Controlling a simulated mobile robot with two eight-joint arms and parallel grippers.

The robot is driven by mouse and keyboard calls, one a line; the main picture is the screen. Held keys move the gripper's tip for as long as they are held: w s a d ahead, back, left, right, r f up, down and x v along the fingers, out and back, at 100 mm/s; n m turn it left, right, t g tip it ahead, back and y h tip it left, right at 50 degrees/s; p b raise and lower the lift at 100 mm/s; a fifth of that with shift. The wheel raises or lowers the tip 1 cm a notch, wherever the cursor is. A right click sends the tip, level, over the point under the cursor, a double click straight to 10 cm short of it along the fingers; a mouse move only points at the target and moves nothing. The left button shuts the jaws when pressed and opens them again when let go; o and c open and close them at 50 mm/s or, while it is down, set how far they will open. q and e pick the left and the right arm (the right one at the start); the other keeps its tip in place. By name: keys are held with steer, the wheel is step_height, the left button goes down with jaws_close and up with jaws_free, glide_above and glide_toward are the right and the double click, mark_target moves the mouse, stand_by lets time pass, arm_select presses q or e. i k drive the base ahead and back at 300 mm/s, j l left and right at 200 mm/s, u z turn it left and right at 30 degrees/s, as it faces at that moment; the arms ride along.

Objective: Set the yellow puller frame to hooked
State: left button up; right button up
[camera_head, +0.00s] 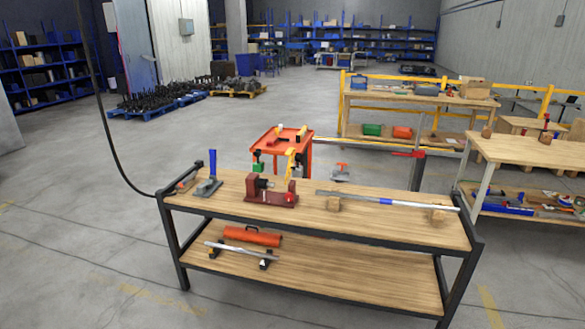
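A slim upright yellow piece (290,164), which looks like the puller frame, stands at the right rear of a dark red device (270,193) on the near workbench. It is too small to tell whether it is hooked on anything. The device has a black part on its left and a bright red part at its right end. Small yellow pieces (302,132) also lie on an orange-red cart (270,139) behind the bench. Neither of my grippers is in view.
The near bench (330,227) also holds a blue-handled tool (211,168) and a long metal bar (385,201) on wooden blocks. An orange cylinder (252,236) lies on its lower shelf. Another wooden table (530,151) stands at right. The floor in front and left is clear.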

mark_target(288, 152)
steer(key=i+l, duration=0.1)
steer(key=i, duration=1.75)
steer(key=i+l+u, duration=0.1)
steer(key=i, duration=0.85)
